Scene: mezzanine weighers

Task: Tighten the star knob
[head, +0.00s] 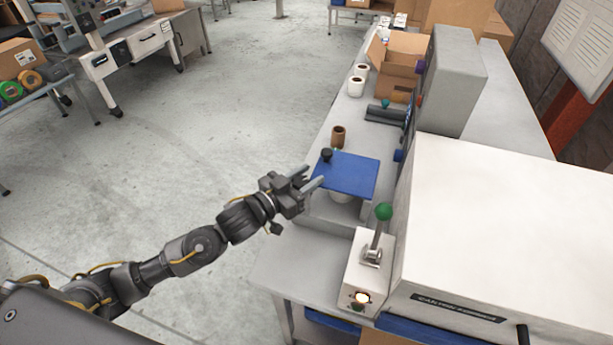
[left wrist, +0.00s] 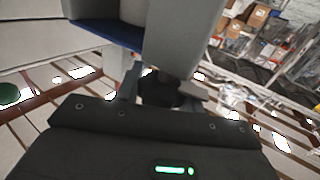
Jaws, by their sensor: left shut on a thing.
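My left gripper (head: 314,176) reaches from the left to the near-left side of a weigher with a blue plate (head: 348,175) on top. In the left wrist view, its fingers (left wrist: 160,84) are shut on a dark knob (left wrist: 161,92), which I take to be the star knob. The knob sits by the weigher's pale housing. Its star shape is hard to make out there, and in the head view I cannot make it out between the fingers. My right gripper is in neither view.
A black knob-like piece (head: 326,155) stands at the blue plate's far-left corner, near a brown cup (head: 338,136). A green-balled lever (head: 384,211) stands close on the right, beside a large white machine (head: 495,225). Open floor (head: 200,130) lies to the left.

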